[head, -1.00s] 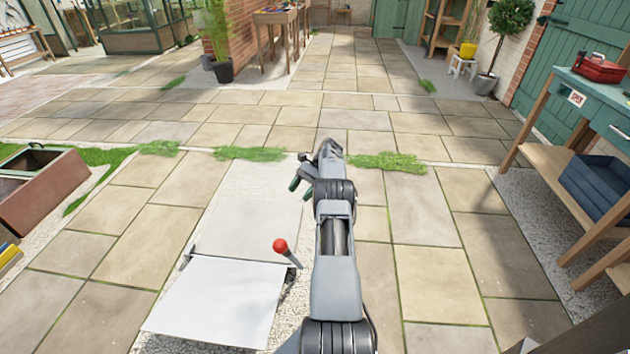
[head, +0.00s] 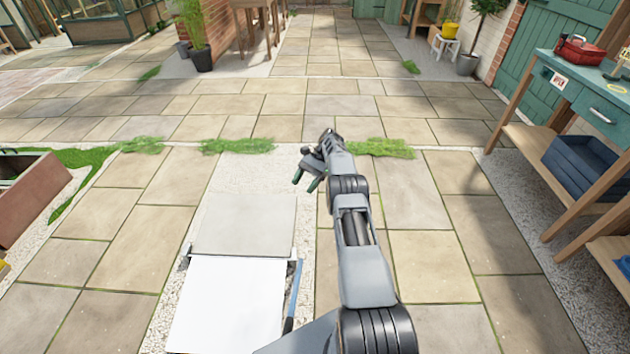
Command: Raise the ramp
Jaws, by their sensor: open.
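The ramp is a pale white panel (head: 228,305) at the lower left of centre, its near end cut off by the picture's edge. It meets a flat grey slab (head: 245,222) along its far edge. I cannot tell the panel's slope. A thin blue-grey bar (head: 296,285) with a dark lower end runs along the ramp's right side; I cannot tell whether it is a lever. No red knob is visible. My gripper (head: 307,180) is open and empty, with green-tipped fingers, beyond the ramp and to its right, above the paving.
A wooden planter box (head: 28,195) stands at the left. At the right, a workbench (head: 572,105) holds a red toolbox (head: 582,50) above a dark blue crate (head: 598,175). Paving ahead is mostly clear, with grass tufts (head: 237,146) in a joint.

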